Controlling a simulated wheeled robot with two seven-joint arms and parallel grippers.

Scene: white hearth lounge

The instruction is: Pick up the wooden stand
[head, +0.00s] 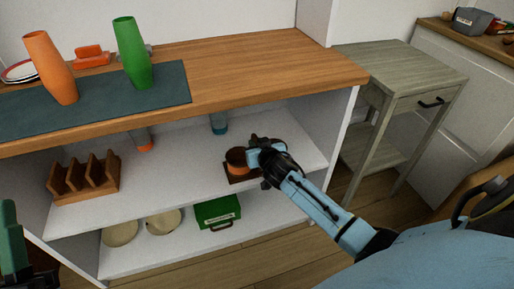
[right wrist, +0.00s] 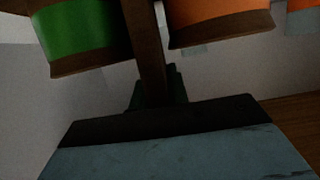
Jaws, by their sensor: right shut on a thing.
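The wooden stand (head: 242,177) is on the upper white shelf under the counter, at its right end. Its dark brown base and a round orange piece on it show beside my gripper. My right gripper (head: 265,152) reaches in from the right and is shut on the stand. In the right wrist view the stand's brown post (right wrist: 149,45) runs down to the gripper's fingers, between a green piece (right wrist: 78,35) and an orange piece (right wrist: 215,22). The arm and gripper hide part of the stand.
A slotted wooden rack (head: 84,190) stands at the shelf's left. The lower shelf holds a green box (head: 217,213) and pale round dishes (head: 164,222). The counter (head: 270,65) is close above. A grey-green side table (head: 385,62) stands right.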

